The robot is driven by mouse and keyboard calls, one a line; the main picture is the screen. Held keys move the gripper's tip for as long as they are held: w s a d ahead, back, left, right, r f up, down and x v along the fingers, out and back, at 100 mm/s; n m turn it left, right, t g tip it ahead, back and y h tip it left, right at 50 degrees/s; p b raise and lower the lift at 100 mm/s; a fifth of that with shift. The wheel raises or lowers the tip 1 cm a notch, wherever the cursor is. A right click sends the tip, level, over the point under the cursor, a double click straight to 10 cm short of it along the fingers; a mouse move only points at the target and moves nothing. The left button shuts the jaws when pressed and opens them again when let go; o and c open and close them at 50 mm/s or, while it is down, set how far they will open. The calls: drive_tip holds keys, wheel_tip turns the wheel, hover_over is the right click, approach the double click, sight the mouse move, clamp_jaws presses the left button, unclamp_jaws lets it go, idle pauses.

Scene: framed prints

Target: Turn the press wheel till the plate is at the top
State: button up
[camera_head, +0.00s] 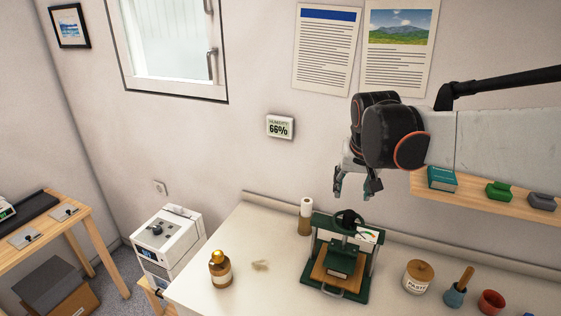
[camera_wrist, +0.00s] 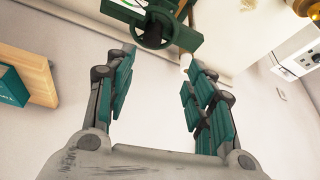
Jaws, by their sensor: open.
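The green press (camera_head: 338,258) stands on the white worktop, with a dark wheel (camera_head: 349,219) at its top. Its plate (camera_head: 340,264) appears low in the frame, near a wooden board at the base; the exact gap is hard to tell. My gripper (camera_head: 357,192) is open and empty, in the air above the press and apart from it. In the wrist view my gripper (camera_wrist: 160,90) shows two teal-padded fingers spread wide. The press wheel (camera_wrist: 153,28) is beyond the fingertips at the top of that view, with part of the green frame.
A wooden shelf (camera_head: 480,200) with a teal book (camera_head: 441,178) is close to my arm.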

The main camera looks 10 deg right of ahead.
sight(350, 212)
drive_tip(key=b+x, duration=0.1)
drive_tip(key=x, duration=0.3)
drive_tip(key=d+b+x, duration=0.1)
drive_tip(key=x, duration=0.4)
drive_tip(key=b+x, duration=0.1)
drive_tip(key=x, duration=0.4)
drive_tip(key=shift+s+d, duration=0.2)
drive_tip(key=c, duration=1.1)
